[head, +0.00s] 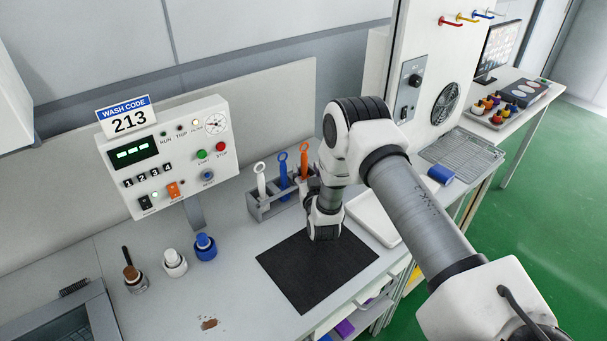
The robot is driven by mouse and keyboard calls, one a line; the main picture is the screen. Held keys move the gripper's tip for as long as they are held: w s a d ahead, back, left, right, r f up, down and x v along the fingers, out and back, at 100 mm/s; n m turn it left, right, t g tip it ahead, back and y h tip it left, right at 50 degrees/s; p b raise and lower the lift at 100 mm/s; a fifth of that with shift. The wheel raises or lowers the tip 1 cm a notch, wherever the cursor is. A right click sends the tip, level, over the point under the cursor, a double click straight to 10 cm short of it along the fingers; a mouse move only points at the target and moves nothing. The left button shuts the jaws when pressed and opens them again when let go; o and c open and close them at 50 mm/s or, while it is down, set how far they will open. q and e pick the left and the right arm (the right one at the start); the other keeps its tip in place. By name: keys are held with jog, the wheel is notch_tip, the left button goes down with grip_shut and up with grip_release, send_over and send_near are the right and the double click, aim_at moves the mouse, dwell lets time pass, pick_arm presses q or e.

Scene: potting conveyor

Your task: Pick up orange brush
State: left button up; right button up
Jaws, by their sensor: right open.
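The orange brush (304,157) stands upright in a grey rack (265,210) on the bench. Its handle with a ring at the top shows, and its lower part is hidden in the rack and behind my right arm. A blue brush (283,172) and a white brush (260,178) stand to its left in the same rack. My right gripper (314,187) is open, close to the right end of the rack beside the orange brush. My wrist covers most of it, so its fingertips are hard to make out. My left gripper is not in view.
A black mat (300,275) lies in front of the rack. A white tray (372,222) is right of my wrist. A control panel (165,155) reading 213 stands behind left. Small bottles, a white one (174,262) and a blue one (205,247), stand at left. A wire rack (465,150) is farther right.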

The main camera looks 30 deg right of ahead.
aim_at(305, 161)
jog(key=p+x, duration=0.1)
jog(key=x, duration=0.1)
jog(key=r+p+x, duration=0.1)
jog(key=x, duration=0.1)
jog(key=shift+w+d, duration=0.1)
jog(key=shift+w, duration=0.15)
jog(key=shift+w+d+f, duration=0.1)
jog(key=shift+w+f, duration=0.05)
jog(key=shift+f, duration=0.1)
jog(key=c, duration=0.8)
jog(key=shift+r, duration=0.1)
grip_shut()
